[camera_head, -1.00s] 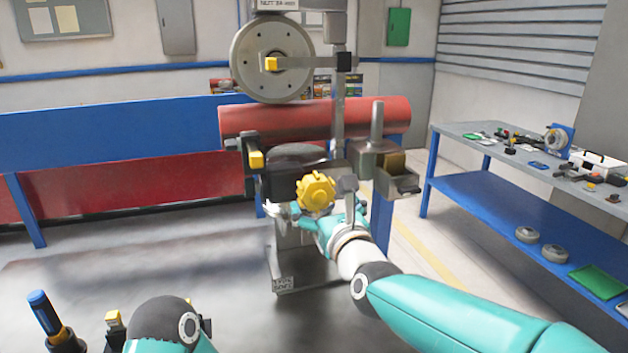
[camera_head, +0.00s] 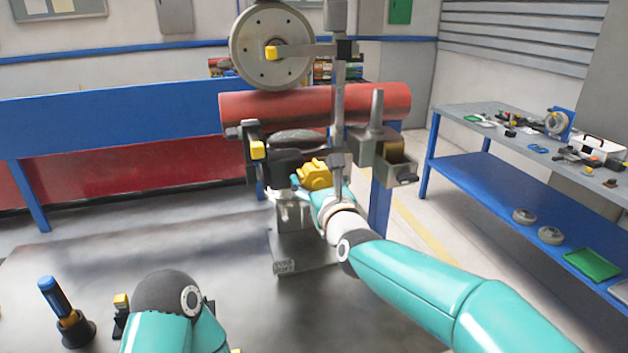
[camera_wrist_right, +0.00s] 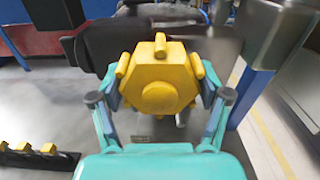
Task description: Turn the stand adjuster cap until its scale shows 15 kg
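The yellow lobed stand adjuster cap (camera_head: 314,175) is on the front of the stand below the red cylinder. In the right wrist view the cap (camera_wrist_right: 160,82) fills the middle, its face towards the camera. My right gripper (camera_head: 308,187) is at the cap. In the right wrist view its two fingers (camera_wrist_right: 160,95) lie against the cap's left and right sides and appear shut on it. No scale marking or kg figure is legible in any view. My left gripper is out of view; only part of the left arm shows at bottom left.
A red cylinder (camera_head: 300,107) and a grey disc (camera_head: 271,46) are above the cap. A metal box (camera_head: 396,167) and a vertical rod are close to its right. A blue workbench (camera_head: 500,192) stands at right. A blue-handled tool (camera_head: 54,298) stands at bottom left.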

